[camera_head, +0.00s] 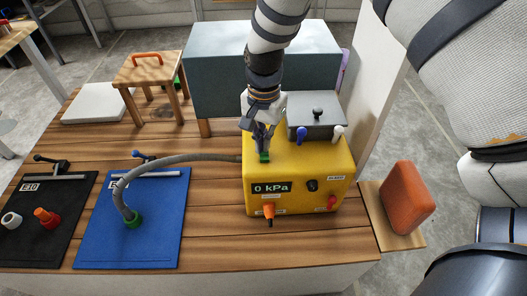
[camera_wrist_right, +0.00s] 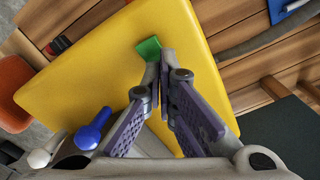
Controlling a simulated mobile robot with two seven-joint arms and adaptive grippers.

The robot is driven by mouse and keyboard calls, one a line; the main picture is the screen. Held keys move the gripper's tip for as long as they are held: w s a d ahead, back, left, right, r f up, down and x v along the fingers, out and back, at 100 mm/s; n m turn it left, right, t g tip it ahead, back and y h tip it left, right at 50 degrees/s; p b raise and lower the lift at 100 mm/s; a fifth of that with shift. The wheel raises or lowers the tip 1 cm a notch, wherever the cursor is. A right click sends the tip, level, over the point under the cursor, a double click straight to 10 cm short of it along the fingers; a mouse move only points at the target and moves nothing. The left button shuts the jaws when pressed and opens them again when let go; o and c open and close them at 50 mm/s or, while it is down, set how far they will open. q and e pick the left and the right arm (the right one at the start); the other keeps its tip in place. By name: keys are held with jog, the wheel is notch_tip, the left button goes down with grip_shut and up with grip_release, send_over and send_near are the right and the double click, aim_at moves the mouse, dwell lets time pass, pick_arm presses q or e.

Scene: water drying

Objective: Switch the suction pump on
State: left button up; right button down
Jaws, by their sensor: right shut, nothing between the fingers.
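The suction pump is a yellow box (camera_head: 297,170) on the wooden table, and its display (camera_head: 271,188) reads 0 kPa. A green switch-like part (camera_head: 264,157) sits on its top face, and it also shows in the right wrist view (camera_wrist_right: 149,48). My right gripper (camera_head: 263,148) points down at the pump's top, shut and empty. In the wrist view its fingertips (camera_wrist_right: 160,58) are right beside the green part; I cannot tell whether they touch it. My left gripper is not in view.
A grey hose (camera_head: 180,158) runs from the pump to a green fitting on the blue mat (camera_head: 160,250). Blue (camera_head: 301,135) and white (camera_head: 338,132) knobs stand by the grey lid (camera_head: 312,105). An orange block (camera_head: 405,197) is at right. A blue-grey box (camera_head: 220,80) stands behind.

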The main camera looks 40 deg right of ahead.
jog(key=shift+f, duration=0.25)
jog(key=shift+r+p, duration=1.45)
jog(key=shift+r, duration=2.2)
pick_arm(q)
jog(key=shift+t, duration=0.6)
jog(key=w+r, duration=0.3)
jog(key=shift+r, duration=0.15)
pick_arm(e)
jog(key=shift+f, duration=0.1)
